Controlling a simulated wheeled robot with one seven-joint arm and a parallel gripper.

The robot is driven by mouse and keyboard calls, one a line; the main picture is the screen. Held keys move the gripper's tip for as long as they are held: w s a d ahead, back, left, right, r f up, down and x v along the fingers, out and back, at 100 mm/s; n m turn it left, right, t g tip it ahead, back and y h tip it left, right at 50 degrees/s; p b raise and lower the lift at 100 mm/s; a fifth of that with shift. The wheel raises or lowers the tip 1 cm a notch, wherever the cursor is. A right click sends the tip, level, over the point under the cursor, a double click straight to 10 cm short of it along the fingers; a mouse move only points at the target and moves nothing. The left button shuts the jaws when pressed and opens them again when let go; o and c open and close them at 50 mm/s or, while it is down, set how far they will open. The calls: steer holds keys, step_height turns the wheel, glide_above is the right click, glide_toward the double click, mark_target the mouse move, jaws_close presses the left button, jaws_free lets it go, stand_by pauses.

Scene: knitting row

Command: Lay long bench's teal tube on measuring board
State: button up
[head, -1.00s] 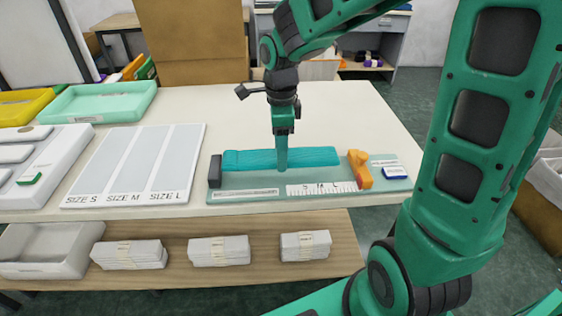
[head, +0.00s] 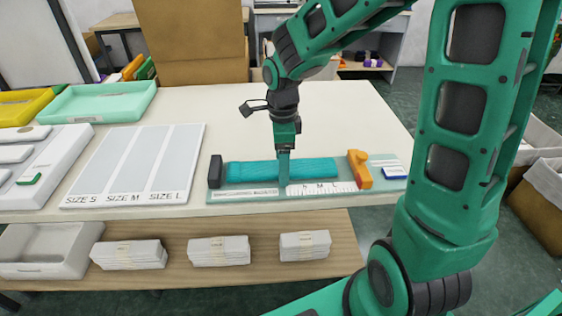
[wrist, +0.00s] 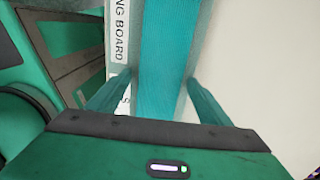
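The teal tube (head: 250,173) lies flat along the pale green measuring board (head: 212,195) on the bench. Its left end is close to the dark end block (head: 215,171). Its right end stops short of the orange slider (head: 360,169). My gripper (head: 284,188) is over the tube's middle, pointing down, with one finger in front of the tube. In the wrist view my gripper (wrist: 157,98) has its fingers spread on either side of the tube (wrist: 167,60), with a gap showing at each side. The fingertips' lower ends are partly hidden.
The size S, M, L panel (head: 133,165) lies left of the board. A mint tray (head: 98,103), a yellow tray (head: 22,108) and a white tray (head: 45,165) stand farther left. The bench behind the board is clear. Banded white stacks (head: 219,250) sit on the lower shelf.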

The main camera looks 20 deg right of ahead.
steer(key=shift+r, duration=0.1)
step_height(320, 180, up, 12)
stand_by(0.6)
steer(key=s+d+f+n, duration=0.2)
steer(key=s+d+n, duration=0.5)
steer(key=s, duration=0.4)
steer(key=s+d+f+n, duration=0.2)
steer(key=s+d+n, duration=0.6)
steer(key=s+d, duration=0.2)
steer(key=shift+s+d, duration=0.25)
steer(key=shift+s, duration=0.95)
steer(key=shift+w, duration=0.15)
